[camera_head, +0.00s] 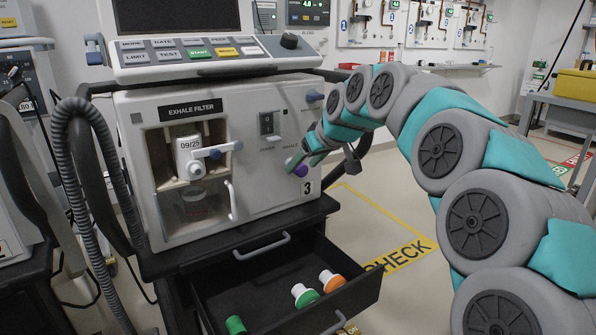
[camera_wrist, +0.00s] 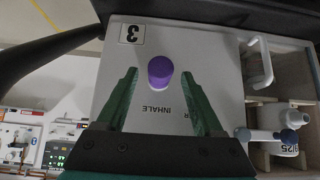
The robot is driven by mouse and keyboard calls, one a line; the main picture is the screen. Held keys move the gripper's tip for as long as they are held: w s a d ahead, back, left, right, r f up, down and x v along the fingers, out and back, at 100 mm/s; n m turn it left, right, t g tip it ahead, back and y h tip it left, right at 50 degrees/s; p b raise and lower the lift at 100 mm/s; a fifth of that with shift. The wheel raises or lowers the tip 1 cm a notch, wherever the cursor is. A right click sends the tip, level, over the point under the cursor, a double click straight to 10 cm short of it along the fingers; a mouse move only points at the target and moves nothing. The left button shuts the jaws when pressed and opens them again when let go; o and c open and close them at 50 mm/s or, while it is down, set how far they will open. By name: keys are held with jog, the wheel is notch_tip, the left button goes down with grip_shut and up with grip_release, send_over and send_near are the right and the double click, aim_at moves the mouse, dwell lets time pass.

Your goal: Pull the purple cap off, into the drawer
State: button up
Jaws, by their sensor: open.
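The purple cap (camera_head: 300,171) is on the front of the ventilator, by the INHALE label and above the number 3. In the wrist view the purple cap (camera_wrist: 160,72) shows between my two green fingers, with a gap on each side. My gripper (camera_head: 308,152) is open and empty in front of the panel; it also shows in the wrist view (camera_wrist: 161,76). In the head view the fingers partly cover the cap area. The drawer (camera_head: 362,296) below the ventilator is pulled open.
In the drawer lie a green cap (camera_head: 235,325), a white-and-green piece (camera_head: 304,294) and a white-and-orange piece (camera_head: 331,281). The exhale filter (camera_head: 190,155) with its blue-tipped lever sits left of my gripper. A grey hose (camera_head: 90,190) hangs at the left. Floor right of the drawer is clear.

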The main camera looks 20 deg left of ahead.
jog(key=shift+x, duration=0.95)
jog(key=shift+c, duration=0.4)
grip_shut()
dwell(0.8)
